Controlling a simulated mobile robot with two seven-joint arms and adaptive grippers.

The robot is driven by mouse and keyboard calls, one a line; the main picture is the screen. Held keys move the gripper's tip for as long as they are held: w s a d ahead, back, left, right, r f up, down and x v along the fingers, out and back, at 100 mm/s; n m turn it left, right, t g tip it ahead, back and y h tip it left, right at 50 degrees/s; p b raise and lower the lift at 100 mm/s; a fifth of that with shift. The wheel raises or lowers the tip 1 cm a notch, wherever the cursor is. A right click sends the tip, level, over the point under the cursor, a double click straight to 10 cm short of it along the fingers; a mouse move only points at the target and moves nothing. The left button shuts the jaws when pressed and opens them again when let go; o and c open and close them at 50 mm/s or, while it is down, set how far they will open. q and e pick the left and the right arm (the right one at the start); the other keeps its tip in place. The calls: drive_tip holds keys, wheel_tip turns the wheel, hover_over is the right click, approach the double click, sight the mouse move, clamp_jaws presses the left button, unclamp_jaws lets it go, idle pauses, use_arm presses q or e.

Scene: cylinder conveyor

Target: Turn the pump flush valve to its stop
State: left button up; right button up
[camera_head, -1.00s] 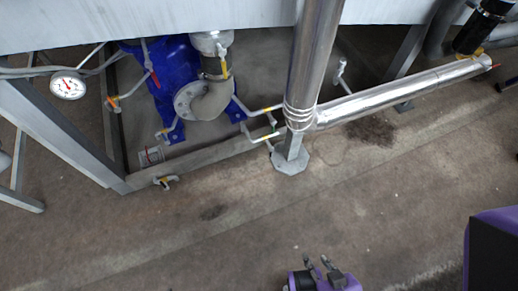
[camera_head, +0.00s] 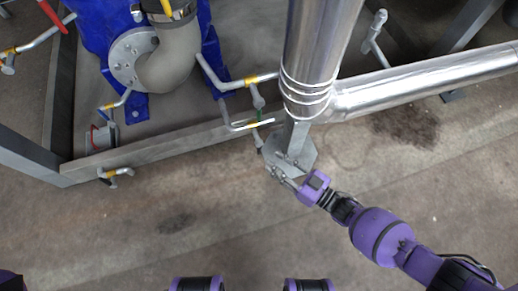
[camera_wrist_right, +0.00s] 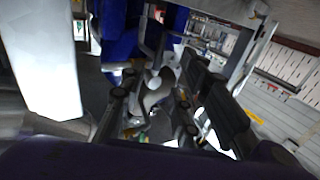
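The pump is a blue body (camera_head: 90,30) with a grey elbow pipe (camera_head: 172,70) at the upper left of the head view. Thin pipes with yellow bands run from it to a small valve (camera_head: 258,140) with a grey lever and a green mark, just left of the shiny vertical pipe; I take this as the flush valve. My right gripper (camera_head: 278,168) is just below it in the picture, pointing up-left, with no clear contact. In the right wrist view its fingers (camera_wrist_right: 152,108) are apart, with a curved grey part (camera_wrist_right: 155,88) showing between or beyond them. My left gripper is not in view.
The shiny vertical pipe (camera_head: 322,40) and its horizontal branch (camera_head: 430,80) stand close to my right gripper. The grey support foot (camera_head: 302,158) is right behind the fingers. A frame beam (camera_head: 165,143) runs below the pump. The floor (camera_head: 150,220) in front is clear.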

sight(258, 148)
drive_tip(key=b+x, duration=0.2)
drive_tip(key=x, duration=0.6)
drive_tip(key=shift+w+r, duration=0.15)
drive_tip(key=shift+c, duration=0.2)
clamp_jaws()
